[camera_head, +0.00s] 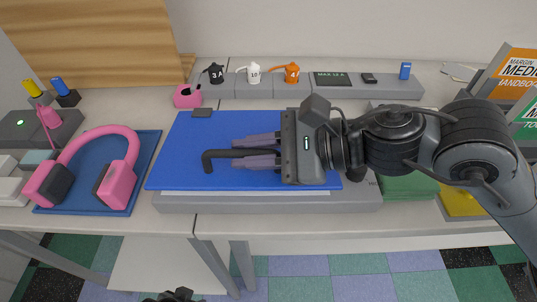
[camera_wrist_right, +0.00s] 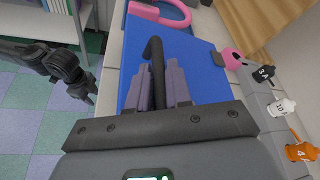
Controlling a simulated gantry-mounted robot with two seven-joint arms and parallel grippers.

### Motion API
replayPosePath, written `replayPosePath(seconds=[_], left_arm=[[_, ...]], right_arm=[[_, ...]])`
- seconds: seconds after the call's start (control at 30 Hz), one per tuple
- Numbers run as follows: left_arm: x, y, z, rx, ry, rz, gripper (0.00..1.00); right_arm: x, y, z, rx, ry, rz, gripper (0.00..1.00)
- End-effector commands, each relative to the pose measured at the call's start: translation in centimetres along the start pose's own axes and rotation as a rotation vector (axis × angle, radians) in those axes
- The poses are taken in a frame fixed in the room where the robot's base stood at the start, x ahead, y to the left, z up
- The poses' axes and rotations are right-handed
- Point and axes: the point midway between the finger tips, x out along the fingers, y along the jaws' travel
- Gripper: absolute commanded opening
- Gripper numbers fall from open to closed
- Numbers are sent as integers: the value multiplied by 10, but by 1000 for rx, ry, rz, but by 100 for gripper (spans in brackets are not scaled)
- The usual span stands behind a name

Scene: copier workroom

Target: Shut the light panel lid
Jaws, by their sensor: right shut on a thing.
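The light panel is a low grey base (camera_head: 270,203) on the counter with a flat blue lid (camera_head: 185,150) over it. The lid also shows in the wrist view (camera_wrist_right: 205,70). A pale strip shows along the lid's front edge; I cannot tell whether the lid rests fully flat. A black hooked handle (camera_head: 209,160) lies over the blue lid. My right gripper (camera_head: 257,152) is shut on this handle, with purple fingers on both sides of it, as the wrist view (camera_wrist_right: 158,85) shows. My left gripper (camera_wrist_right: 80,88) hangs away at the left of the wrist view; its jaw state is unclear.
Pink headphones (camera_head: 100,160) lie on a dark blue mat (camera_head: 148,142) at left. Behind the lid stand a pink tape dispenser (camera_head: 187,97) and small numbered pots, including an orange one (camera_head: 291,72). A green item (camera_head: 408,187) and yellow item (camera_head: 460,204) lie at right.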

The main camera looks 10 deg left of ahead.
Motion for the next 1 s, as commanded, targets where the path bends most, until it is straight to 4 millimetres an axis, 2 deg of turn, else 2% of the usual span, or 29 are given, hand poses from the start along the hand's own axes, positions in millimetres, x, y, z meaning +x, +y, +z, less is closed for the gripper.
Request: replayPosePath(seconds=[0.03,0.2,0.3,0.47,0.5,0.6,1.0], left_arm=[[16,0,5,1,0,-1,43],[32,-1,11,6,-1,-5,43],[37,-1,12,9,-1,-8,43],[33,-2,11,12,-2,-10,43],[32,-2,11,12,-1,-10,43],[32,-2,11,12,-1,-10,43],[31,0,10,3,1,-2,43]], right_arm=[[5,8,-9,-23,-1,-6,0],[9,13,-12,-79,-4,-25,0],[10,14,-13,-101,-5,-32,0],[9,12,-10,-99,-5,-32,0],[9,12,-10,-99,-5,-32,24],[9,12,-11,-98,-4,-32,39],[4,12,-11,-97,-4,-33,40]])
